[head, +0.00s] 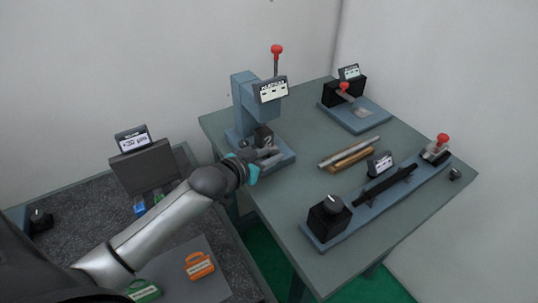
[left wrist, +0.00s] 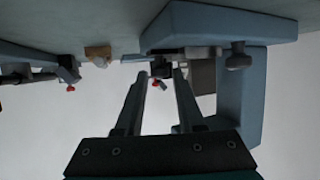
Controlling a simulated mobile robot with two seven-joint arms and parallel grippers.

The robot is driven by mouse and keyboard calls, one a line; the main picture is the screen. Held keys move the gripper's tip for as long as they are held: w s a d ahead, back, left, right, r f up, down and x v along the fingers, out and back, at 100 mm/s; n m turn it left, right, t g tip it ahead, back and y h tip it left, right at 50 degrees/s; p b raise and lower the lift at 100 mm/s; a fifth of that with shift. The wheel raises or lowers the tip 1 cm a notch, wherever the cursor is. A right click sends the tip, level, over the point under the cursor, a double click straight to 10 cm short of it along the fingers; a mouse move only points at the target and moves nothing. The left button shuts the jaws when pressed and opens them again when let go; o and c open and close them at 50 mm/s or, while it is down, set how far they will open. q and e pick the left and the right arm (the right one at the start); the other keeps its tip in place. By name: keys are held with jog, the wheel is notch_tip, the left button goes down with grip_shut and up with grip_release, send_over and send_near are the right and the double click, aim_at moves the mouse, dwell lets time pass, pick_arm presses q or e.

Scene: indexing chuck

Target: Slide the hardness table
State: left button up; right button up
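The hardness tester (head: 245,103) is a blue C-shaped frame with a red-knobbed lever and a label, on a blue base at the back left of the green-grey bench. A dark block (head: 263,135), perhaps its table, sits low at its front. My left gripper (head: 270,156) is at the front of the base, close to this block. In the left wrist view its two fingers (left wrist: 158,98) are apart, with no object clearly held between them. The tester's blue frame (left wrist: 237,115) and a grey knob (left wrist: 238,57) are right of the fingers there. Contact is unclear. My right gripper is out of view.
A long blue fixture (head: 385,197) with a black dial lies along the bench front. A wooden piece with a metal bar (head: 347,156) lies mid-bench, and another red-knobbed station (head: 352,108) stands behind. A dark side table (head: 75,248) holds orange (head: 199,265) and green (head: 143,291) pieces.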

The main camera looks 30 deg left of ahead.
pick_arm(q)
grip_shut()
dwell(1.2)
